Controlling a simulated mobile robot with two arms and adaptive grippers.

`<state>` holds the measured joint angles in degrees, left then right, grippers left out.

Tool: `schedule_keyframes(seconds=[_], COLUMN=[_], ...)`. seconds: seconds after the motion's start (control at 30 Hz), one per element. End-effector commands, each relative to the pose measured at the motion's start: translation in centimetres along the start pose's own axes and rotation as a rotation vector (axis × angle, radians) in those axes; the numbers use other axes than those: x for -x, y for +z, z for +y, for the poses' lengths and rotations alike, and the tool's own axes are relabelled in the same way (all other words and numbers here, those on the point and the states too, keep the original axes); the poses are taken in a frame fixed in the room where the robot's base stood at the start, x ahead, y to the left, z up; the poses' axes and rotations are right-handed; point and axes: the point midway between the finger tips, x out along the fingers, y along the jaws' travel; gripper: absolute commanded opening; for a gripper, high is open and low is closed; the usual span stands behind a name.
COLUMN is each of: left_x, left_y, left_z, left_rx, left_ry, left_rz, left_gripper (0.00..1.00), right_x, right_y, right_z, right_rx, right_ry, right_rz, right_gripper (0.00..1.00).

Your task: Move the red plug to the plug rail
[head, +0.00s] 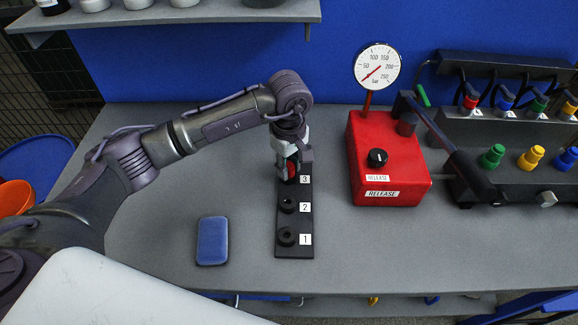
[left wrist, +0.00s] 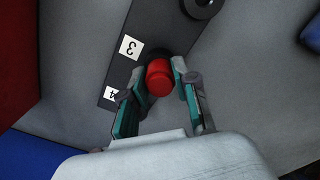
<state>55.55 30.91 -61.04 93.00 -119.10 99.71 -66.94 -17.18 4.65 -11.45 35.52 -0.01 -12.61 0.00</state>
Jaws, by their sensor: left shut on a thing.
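My left gripper (head: 291,172) is shut on the red plug (head: 293,167) at the far part of a black numbered strip (head: 281,222), beside label 3. In the left wrist view the red plug (left wrist: 159,79) sits between the two fingers (left wrist: 155,92), over the strip (left wrist: 149,22). A dark ring shows just behind the plug; I cannot tell whether the plug is seated in it. The sockets at labels 2 (head: 287,204) and 1 (head: 287,237) are empty. My right gripper is not in view.
A red box (head: 377,150) with a pressure gauge (head: 378,66) stands right of the strip. Further right, a dark fixture (head: 520,183) holds green, yellow and blue plugs, with cabled connectors behind. A blue pad (head: 212,241) lies left of the strip. The front middle of the bench is clear.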

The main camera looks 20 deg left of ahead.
Motion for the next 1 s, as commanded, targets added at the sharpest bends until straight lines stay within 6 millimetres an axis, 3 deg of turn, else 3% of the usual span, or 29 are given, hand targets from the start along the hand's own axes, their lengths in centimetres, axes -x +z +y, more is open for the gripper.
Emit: schedule_keyframes(seconds=[0.33, 0.37, 0.53, 1.0], left_x=[-0.50, -0.52, -0.45, -0.19], left_y=[0.16, 0.16, 0.13, 0.07], left_z=[-0.27, -0.27, -0.23, -0.13], left_rx=[-0.001, -0.001, -0.001, -0.001], left_ry=[-0.011, -0.011, -0.009, -0.005], left_rz=[-0.003, -0.003, -0.002, -0.001], left_gripper=[0.00, 0.32, 0.58, 0.58], right_x=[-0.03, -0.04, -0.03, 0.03], right_y=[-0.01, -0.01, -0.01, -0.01], right_z=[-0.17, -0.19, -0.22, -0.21], right_rx=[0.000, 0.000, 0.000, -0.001], right_ry=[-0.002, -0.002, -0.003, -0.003], right_rz=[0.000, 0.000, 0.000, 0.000], right_gripper=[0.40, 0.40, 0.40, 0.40])
